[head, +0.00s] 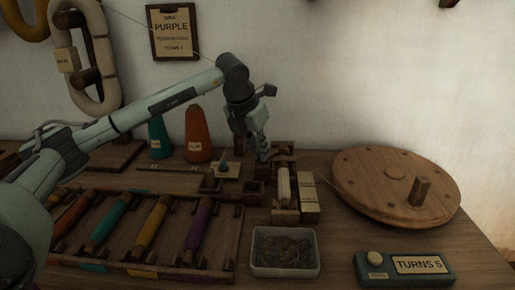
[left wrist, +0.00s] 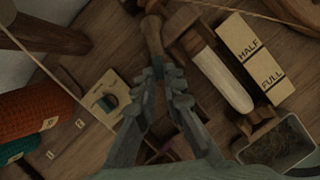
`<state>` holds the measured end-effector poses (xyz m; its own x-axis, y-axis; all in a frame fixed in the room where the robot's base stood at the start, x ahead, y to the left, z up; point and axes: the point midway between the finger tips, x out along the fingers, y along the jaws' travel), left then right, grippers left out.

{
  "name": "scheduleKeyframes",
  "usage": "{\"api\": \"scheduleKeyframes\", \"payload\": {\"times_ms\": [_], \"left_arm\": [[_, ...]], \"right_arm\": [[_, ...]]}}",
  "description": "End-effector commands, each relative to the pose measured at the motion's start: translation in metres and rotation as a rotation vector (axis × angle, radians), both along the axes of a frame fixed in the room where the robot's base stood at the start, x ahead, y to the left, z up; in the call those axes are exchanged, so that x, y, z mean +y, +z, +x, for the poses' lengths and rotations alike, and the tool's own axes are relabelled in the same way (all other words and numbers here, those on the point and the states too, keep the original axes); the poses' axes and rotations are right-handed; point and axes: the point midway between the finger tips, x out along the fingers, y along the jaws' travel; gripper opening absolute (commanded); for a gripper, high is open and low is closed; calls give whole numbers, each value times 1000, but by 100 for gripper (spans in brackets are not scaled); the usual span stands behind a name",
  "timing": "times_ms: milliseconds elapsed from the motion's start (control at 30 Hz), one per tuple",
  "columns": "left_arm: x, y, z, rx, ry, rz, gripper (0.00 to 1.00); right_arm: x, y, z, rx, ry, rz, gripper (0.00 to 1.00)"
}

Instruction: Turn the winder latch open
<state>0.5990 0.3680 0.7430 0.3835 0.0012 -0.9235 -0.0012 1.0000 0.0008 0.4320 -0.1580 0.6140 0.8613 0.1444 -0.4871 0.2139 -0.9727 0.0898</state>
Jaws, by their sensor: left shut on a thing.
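The winder latch is likely the wooden lever (left wrist: 152,36) with a rounded end in the left wrist view. My left gripper (left wrist: 166,72) is shut on its near end; the fingers hide the part between them. In the head view my left gripper (head: 262,154) points down at the back of the winder, and its fingers mostly hide the lever. The winder holds a pale bobbin (head: 284,184) lying between wooden supports, right of the gripper; it also shows in the left wrist view (left wrist: 222,80). How far the latch is turned I cannot tell. My right gripper is not in view.
A HALF/FULL gauge block (left wrist: 252,58) stands beside the bobbin. A round wooden wheel (head: 385,180) with a peg is at right. A tray of fibres (head: 284,268) and a TURNS 5 box (head: 405,268) are in front. Teal and orange cones (head: 198,135) stand behind the colored-bobbin rack (head: 225,262).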

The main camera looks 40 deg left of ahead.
Motion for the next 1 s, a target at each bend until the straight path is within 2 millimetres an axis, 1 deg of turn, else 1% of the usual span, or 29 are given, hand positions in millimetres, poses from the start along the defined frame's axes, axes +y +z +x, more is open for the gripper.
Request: {"api": "scheduleKeyframes", "payload": {"times_ms": [200,500,733,1000], "left_arm": [[-5,1,1,0,198,0,0],[-8,1,2,0,421,-1,0],[-9,1,3,0,520,-2,0],[-9,1,3,1,563,-2,0]], "right_arm": [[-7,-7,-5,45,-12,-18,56],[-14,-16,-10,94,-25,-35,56],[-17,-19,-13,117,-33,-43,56],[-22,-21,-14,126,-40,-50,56]]}}
